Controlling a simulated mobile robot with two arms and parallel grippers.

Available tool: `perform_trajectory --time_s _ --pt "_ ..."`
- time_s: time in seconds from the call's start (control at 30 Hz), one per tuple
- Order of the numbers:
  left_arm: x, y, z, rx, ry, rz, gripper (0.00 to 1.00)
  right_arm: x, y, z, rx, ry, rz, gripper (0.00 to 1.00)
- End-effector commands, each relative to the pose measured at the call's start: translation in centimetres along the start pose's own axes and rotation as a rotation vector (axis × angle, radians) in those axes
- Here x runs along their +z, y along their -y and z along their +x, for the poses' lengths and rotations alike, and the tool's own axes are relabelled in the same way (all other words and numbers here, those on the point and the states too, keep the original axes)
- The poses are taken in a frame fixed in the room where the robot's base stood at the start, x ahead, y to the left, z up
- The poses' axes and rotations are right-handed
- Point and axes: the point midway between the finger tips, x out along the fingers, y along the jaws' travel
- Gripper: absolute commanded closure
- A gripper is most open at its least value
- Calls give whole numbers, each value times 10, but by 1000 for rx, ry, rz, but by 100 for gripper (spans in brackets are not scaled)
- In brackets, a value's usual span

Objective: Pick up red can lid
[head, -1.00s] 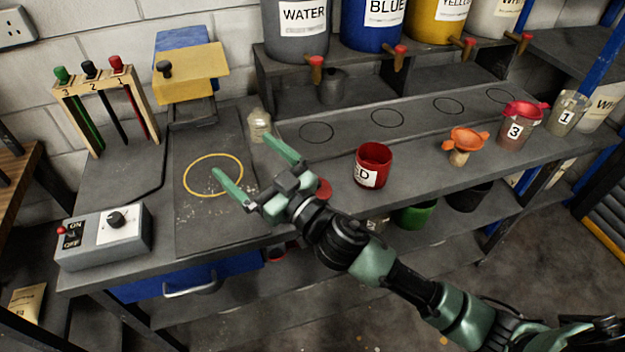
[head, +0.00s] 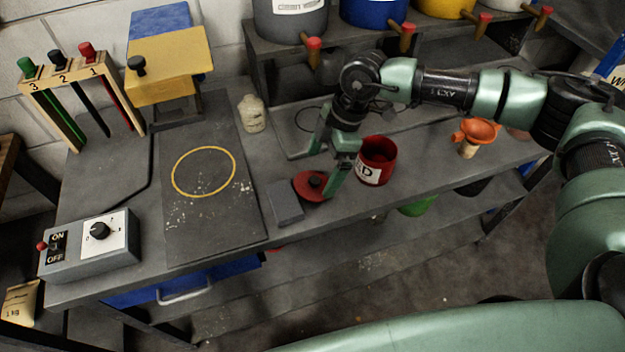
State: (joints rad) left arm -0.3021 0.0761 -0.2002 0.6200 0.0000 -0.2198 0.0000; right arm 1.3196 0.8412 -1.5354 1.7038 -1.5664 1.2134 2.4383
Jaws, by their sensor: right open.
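The red can lid (head: 309,188) is a flat red disc with a dark knob in its middle. It lies on the bench left of the red can (head: 378,160), which has a white label. My right gripper (head: 326,168) points down over the lid and is open. One finger is beside the lid's right side, close to the can, and the other is up behind the lid. I cannot tell whether either finger touches the lid. My left gripper is not in view.
A small grey block (head: 285,203) lies just left of the lid. A pale bottle (head: 252,113) stands behind. An orange funnel (head: 478,132) is to the right. The dark board with the yellow ring (head: 204,172) is clear.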

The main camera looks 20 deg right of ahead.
Motion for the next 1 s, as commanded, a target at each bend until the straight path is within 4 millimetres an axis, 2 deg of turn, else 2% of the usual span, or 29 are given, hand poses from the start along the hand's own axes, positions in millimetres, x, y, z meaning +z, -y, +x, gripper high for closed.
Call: perform_trajectory --time_s 0.27,0.4,0.67,0.7,0.87,0.9,1.0 --pt "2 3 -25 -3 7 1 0 -3 1 34 -4 -1 -2 0" --pt "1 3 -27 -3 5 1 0 -2 1 53 -3 -3 -2 0" --pt "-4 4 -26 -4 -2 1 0 -2 0 58 0 -5 -3 0" --pt "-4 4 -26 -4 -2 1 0 -2 0 58 0 -5 -3 6" --pt "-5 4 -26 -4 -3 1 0 -2 0 58 0 -5 -3 50" --pt "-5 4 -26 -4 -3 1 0 -2 0 58 0 -5 -3 55" --pt "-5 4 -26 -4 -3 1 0 -2 0 58 0 -5 -3 55"
